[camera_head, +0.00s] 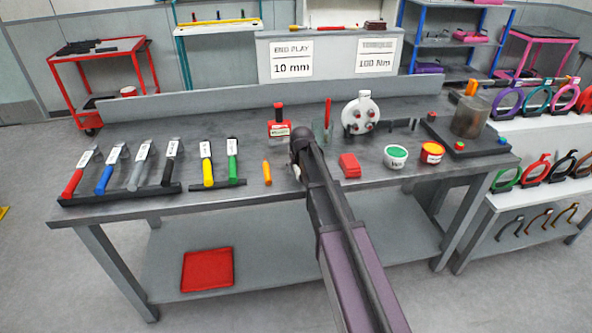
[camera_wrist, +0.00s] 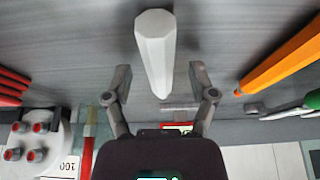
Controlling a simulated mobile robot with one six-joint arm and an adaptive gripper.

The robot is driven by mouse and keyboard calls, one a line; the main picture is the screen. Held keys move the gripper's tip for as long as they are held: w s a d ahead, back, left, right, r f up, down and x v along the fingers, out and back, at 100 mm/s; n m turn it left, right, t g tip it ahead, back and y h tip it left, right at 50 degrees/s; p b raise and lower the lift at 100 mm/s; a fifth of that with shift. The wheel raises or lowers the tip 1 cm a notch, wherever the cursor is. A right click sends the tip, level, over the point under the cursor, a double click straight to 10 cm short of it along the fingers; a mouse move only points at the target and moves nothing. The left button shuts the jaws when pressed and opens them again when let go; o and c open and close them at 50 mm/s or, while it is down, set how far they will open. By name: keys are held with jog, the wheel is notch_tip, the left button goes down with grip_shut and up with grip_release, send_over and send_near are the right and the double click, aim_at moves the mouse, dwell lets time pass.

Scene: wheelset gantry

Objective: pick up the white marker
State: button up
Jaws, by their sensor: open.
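The white marker (camera_wrist: 155,52) is a faceted white stick lying on the grey workbench in the wrist view. Its near end reaches toward the gap between my fingers. In the head view only a small white bit of it (camera_head: 297,172) shows beside my arm; the rest is hidden. My gripper (camera_wrist: 158,82) is open, with one finger on each side of the marker's near end and a visible gap on both sides. Whether the fingers are at the marker's height I cannot tell. In the head view my gripper (camera_head: 301,148) is over the bench, mostly covered by my arm.
An orange marker (camera_head: 267,172) lies close by on the left in the head view; it also shows in the wrist view (camera_wrist: 285,60). A red block (camera_head: 350,166) is to the right. A glass with red sticks (camera_head: 324,126) and a white round part (camera_head: 361,113) stand behind.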

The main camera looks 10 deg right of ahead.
aim_at(297, 168)
jog(key=shift+c, duration=0.2)
grip_shut()
jog(key=shift+r, duration=0.1)
notch_tip(297, 168, up, 4)
jog(key=p, duration=0.3)
jog(key=shift+f+p, duration=0.25)
jog(key=shift+p, duration=0.1)
jog(key=s+d+r+p, duration=0.1)
jog(key=s+d, duration=0.9)
jog(key=s, duration=0.2)
jog(key=shift+d+r, duration=0.15)
jog(key=shift+d, duration=0.25)
jog(key=shift+w, duration=0.1)
